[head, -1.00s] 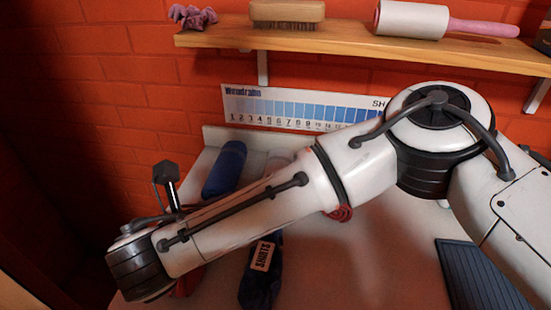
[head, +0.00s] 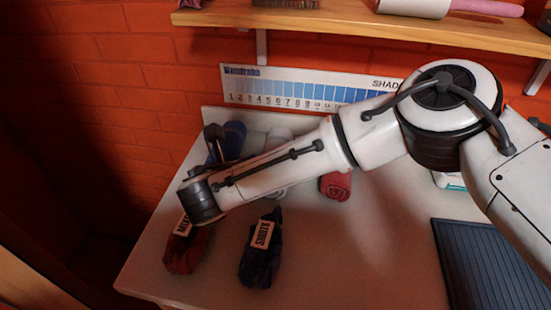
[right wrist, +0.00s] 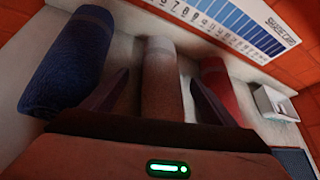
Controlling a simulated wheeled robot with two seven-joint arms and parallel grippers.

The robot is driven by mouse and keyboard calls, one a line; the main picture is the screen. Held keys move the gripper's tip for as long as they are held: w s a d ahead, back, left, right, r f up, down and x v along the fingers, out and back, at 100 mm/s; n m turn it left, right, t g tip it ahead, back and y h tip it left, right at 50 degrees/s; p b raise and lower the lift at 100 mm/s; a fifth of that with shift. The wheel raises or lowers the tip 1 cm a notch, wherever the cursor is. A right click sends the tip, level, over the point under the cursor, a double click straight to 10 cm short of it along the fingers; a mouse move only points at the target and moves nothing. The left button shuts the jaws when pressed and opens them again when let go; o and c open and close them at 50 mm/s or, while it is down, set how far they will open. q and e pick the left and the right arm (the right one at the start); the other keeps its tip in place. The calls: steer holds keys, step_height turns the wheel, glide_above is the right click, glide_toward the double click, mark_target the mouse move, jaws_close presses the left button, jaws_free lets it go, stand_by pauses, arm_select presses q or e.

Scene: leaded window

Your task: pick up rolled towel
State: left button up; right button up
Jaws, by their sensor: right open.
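Three rolled towels lie in a row at the back of the table. The blue one (head: 234,136) is partly hidden by my right arm, and it also shows in the right wrist view (right wrist: 70,62). The white one (head: 279,133) is mostly behind the arm; in the right wrist view it (right wrist: 161,85) appears between my fingers. The red one (head: 336,186) is right of it, and part of it (right wrist: 215,82) shows in the right wrist view. My right gripper (right wrist: 160,82) is open, with a finger on each side of the white roll; contact cannot be told. My left gripper is not in view.
A red labelled bundle (head: 186,250) and a dark blue one (head: 261,257) lie at the front of the table (head: 350,260). A dark ribbed panel (head: 480,265) is at right. A wooden shelf (head: 350,28) overhangs the back, above a blue shade chart (head: 300,95).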

steer(key=c, duration=1.1)
steer(key=shift+c, duration=0.2)
steer(key=shift+r, duration=0.1)
